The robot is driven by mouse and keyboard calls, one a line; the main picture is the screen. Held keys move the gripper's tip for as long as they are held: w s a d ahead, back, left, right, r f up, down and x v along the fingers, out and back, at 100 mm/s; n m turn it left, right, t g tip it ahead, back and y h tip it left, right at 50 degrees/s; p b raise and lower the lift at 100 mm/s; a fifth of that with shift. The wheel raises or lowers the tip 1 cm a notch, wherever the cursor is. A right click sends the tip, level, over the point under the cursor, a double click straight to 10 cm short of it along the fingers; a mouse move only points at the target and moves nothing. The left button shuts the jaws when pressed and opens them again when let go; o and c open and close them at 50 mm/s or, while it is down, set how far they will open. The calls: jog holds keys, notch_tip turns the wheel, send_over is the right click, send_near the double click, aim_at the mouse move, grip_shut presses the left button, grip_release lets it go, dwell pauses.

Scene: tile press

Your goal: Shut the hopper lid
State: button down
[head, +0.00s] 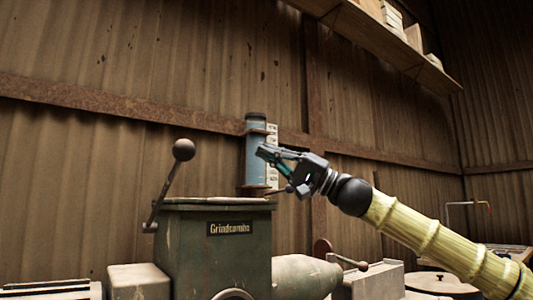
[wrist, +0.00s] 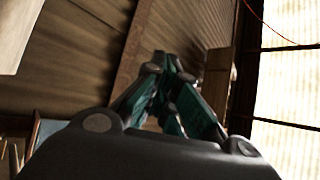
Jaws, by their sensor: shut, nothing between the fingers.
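A green metal box (head: 215,245) with a "Grindcombe" plate stands at the lower middle of the head view. A thin flat rim or plate (head: 215,204) runs along its top edge. I see it almost edge-on, so I cannot tell whether this is the hopper lid or how it stands. A lever with a dark ball knob (head: 183,150) rises at the box's left side. My gripper (head: 263,152) is above the box's right end, its fingers pointing left, shut and empty. The wrist view shows the fingers together (wrist: 165,65), with no lid visible there.
A blue cylinder (head: 256,120) stands upright behind my fingertips, with a white scale (head: 272,145) beside it. A grey rounded housing (head: 305,275) and a small ball-ended handle (head: 362,266) are right of the box. A shelf (head: 380,40) hangs high right. Air above the box's left half looks free.

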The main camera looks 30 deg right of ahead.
notch_tip(320, 180, down, 12)
jog(key=s+b, duration=0.2)
jog(key=b, duration=0.6)
jog(key=shift+s+d+r, duration=0.2)
jog(key=shift+s+r, duration=0.05)
jog(key=shift+s, duration=0.1)
jog(key=d+f+b, duration=0.4)
jog(key=d+f, duration=0.2)
jog(key=f, duration=0.1)
jog(key=shift+w+d+f+b, duration=0.35)
jog(key=shift+w+f, duration=0.05)
jog(key=shift+w, duration=0.05)
